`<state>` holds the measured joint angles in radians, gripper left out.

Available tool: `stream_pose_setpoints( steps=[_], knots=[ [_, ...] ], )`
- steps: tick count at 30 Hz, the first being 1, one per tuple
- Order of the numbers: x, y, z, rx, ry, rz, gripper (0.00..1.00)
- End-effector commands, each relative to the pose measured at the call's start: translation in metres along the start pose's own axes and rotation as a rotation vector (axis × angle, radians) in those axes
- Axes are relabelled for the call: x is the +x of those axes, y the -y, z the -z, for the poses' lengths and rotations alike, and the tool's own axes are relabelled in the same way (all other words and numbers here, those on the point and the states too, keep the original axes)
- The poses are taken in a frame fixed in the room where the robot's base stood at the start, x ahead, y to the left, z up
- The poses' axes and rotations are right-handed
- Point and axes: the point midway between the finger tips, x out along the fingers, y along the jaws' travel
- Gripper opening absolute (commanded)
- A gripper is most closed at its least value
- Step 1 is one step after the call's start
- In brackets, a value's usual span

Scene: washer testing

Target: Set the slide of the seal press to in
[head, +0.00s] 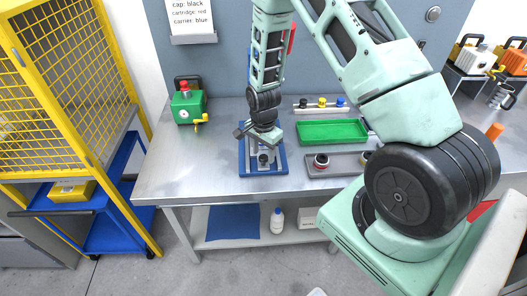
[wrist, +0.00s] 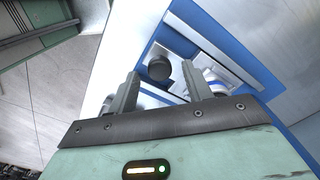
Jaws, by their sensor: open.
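The seal press (head: 283,168) is a blue base with grey metal parts on the bench's front part, below my gripper (head: 264,146). A dark round knob (head: 263,159) shows near its front. In the wrist view, the blue frame (wrist: 262,78) of the press and its pale metal plates fill the upper middle. My gripper (wrist: 160,78) is open, and the dark knob (wrist: 157,68) appears between its two fingers, beyond the tips. I cannot tell whether the fingers touch anything. My gripper hides part of the press in the head view, so the slide's setting is unclear.
A green tray (head: 332,131) and a grey tray (head: 346,170) with small round parts lie to the right. Bare bench (head: 180,165) lies left of the press; a yellow cage (head: 65,80) stands beyond.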

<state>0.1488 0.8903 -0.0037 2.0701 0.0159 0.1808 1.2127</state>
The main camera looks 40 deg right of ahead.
Motion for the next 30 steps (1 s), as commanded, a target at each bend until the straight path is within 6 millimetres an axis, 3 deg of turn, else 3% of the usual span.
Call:
stream_pose_setpoints(
  steps=[14, 19, 24, 30],
  knots=[
    [0.011, 0.000, 0.000, 0.000, 0.000, 0.000, 0.50],
    [0.011, 0.000, 0.000, 0.000, 0.000, 0.000, 0.03],
    [0.012, 0.002, 0.002, 0.001, 0.000, 0.001, 0.00],
    [0.013, 0.022, 0.022, 0.003, -0.002, 0.004, 0.00]
  ],
)
